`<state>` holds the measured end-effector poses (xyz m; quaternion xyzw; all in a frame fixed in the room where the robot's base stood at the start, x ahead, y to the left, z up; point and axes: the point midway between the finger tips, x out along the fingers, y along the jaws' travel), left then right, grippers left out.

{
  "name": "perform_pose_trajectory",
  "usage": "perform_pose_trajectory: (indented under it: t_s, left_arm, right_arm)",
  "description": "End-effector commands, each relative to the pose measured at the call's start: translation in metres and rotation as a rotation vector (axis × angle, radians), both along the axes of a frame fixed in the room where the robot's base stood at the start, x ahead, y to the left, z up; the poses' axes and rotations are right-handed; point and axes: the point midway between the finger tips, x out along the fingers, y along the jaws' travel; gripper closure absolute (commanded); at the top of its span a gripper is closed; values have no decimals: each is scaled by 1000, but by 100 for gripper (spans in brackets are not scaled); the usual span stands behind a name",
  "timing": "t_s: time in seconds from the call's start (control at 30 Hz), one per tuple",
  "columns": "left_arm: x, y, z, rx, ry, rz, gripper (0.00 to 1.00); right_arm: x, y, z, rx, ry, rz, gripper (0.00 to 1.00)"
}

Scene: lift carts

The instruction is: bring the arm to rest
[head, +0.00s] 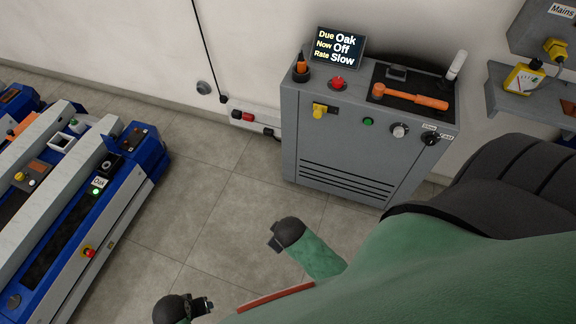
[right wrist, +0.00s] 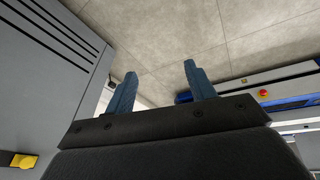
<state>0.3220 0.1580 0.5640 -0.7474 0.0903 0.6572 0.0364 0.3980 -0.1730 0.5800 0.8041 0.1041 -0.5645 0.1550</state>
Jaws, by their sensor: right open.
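My right gripper (right wrist: 160,70) shows in the right wrist view. Its two blue fingers stand wide apart with only floor between them, so it is open and empty. The grey control cabinet (right wrist: 45,70) is to the left of the fingers in that view, and part of a blue and white cart (right wrist: 275,88) is to the right. In the head view my green and dark arm parts fill the lower right. I cannot make out the right gripper's fingers there. My left gripper is not in view.
The cabinet (head: 345,180) stands against the wall, with a screen (head: 337,48), an orange-handled tool (head: 410,97) and several controls. Lift carts (head: 120,200) are at the left. A grey shelf (head: 515,98) with a yellow meter is at the right. Tiled floor (head: 210,185) between carts and cabinet is clear.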

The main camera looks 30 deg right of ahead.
Motion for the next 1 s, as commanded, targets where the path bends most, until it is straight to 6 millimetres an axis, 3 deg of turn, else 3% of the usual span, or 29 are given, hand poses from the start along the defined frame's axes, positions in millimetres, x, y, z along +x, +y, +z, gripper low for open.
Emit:
perform_pose_trajectory:
  t_s: [0.03,0.1,0.23,1.0]
  left_arm:
    - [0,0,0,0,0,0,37]
    - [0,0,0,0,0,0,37]
    - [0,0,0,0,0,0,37]
    - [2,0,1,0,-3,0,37]
  right_arm:
    - [-24,5,-6,46,70,-54,45]
    - [-49,9,-11,91,147,-112,45]
    - [-72,15,-15,135,224,-168,45]
    - [-75,15,-15,139,233,-174,45]
